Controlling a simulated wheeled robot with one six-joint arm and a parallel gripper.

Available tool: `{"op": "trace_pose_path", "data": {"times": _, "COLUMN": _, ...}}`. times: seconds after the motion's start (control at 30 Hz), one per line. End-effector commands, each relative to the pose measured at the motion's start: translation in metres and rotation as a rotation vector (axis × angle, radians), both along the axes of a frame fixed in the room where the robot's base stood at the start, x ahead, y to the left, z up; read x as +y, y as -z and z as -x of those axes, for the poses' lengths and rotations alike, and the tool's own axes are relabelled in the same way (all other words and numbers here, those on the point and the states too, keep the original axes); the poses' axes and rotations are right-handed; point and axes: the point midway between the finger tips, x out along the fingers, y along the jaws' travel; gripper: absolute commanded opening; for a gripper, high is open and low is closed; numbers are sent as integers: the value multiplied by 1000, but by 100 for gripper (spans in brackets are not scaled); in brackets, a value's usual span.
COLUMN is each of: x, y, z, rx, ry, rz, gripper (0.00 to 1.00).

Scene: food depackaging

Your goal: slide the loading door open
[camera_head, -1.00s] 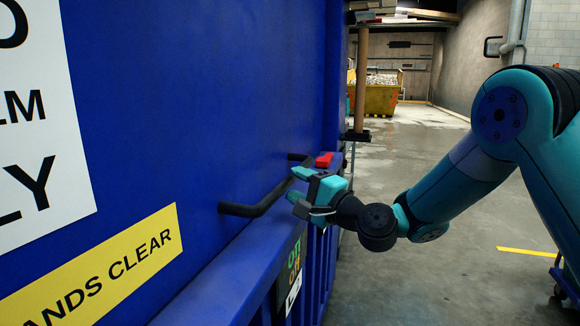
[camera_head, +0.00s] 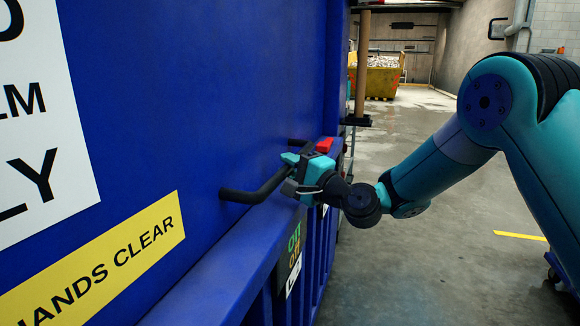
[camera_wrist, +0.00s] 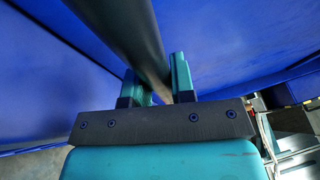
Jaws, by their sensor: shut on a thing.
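The blue loading door (camera_head: 210,90) fills the left of the head view and carries a white sign and a yellow label. A dark bar handle (camera_head: 262,190) stands out from its lower part. My gripper (camera_head: 294,161) is at the far part of the handle, shut on it. In the wrist view the handle (camera_wrist: 140,40) runs down between the two teal fingers (camera_wrist: 157,82). The far end of the handle is partly hidden behind my gripper in the head view.
A blue ledge (camera_head: 225,265) with a control panel (camera_head: 294,245) runs below the door. A red block (camera_head: 325,145) sits by the ledge's far end. A wooden post (camera_head: 362,65) and a yellow skip (camera_head: 383,80) stand beyond. The concrete floor at right is mostly clear.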

Motion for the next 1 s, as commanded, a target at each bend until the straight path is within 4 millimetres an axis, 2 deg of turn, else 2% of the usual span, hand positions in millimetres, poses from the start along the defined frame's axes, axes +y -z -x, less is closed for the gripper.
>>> {"op": "trace_pose_path", "data": {"times": 0.17, "x": 0, "y": -26, "z": 0, "rx": -4, "ry": -1, "rz": -4, "gripper": 0}}
{"op": "trace_pose_path", "data": {"times": 0.27, "x": 0, "y": -52, "z": 0, "rx": -8, "ry": 0, "rz": -8, "gripper": 0}}
{"op": "trace_pose_path", "data": {"times": 1.0, "x": 0, "y": -316, "z": 0, "rx": -16, "ry": 0, "rz": -11, "gripper": 0}}
